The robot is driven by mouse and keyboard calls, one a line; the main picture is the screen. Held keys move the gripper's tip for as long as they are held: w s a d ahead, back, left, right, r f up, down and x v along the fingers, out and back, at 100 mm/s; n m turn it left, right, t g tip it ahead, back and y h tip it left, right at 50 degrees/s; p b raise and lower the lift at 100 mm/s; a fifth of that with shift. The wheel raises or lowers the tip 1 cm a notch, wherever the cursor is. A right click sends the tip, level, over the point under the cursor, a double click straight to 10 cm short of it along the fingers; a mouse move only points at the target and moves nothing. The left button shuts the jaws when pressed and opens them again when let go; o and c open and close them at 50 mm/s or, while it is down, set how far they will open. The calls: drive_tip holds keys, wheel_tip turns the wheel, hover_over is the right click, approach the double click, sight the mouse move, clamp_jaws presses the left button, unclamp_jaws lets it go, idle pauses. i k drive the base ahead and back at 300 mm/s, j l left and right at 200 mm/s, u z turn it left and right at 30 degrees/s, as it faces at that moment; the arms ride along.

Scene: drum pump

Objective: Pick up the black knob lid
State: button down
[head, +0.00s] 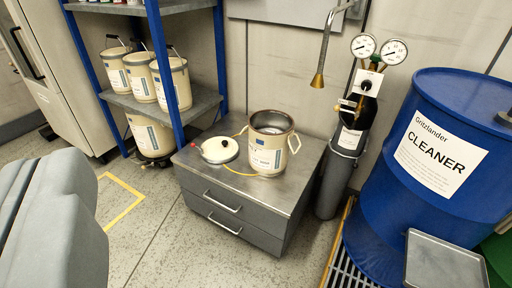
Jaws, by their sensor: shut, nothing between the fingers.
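A round cream lid (219,150) with a small black knob (226,143) on top lies on the left part of the grey drawer cabinet's top (300,178). An open cream pot (267,158) with side handles and a label stands to its right on the same top, apart from the lid. A small red piece (196,147) is at the lid's left edge, and a thin yellow line runs from near the lid toward the pot. My gripper does not show in the head view. Only a large grey rounded part of my own body fills the lower left.
A blue-post shelf (158,75) with several cream pots stands behind left. A gas cylinder (335,165) with gauges stands right of the cabinet, below a hanging brass nozzle (317,81). A blue drum (420,200) and a grey tray (445,265) are at right. The floor before the cabinet is clear.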

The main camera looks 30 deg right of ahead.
sight(217, 149)
drive_tip(key=i+z, duration=0.2)
drive_tip(key=z, duration=0.45)
drive_tip(key=i+j+z, duration=0.2)
drive_tip(key=i+j, duration=0.15)
drive_tip(key=i+j+z, duration=0.2)
drive_tip(key=i+j, duration=0.15)
drive_tip(key=i+j+z, duration=0.2)
drive_tip(key=j, duration=0.4)
drive_tip(key=i+j, duration=0.55)
drive_tip(key=j, duration=0.15)
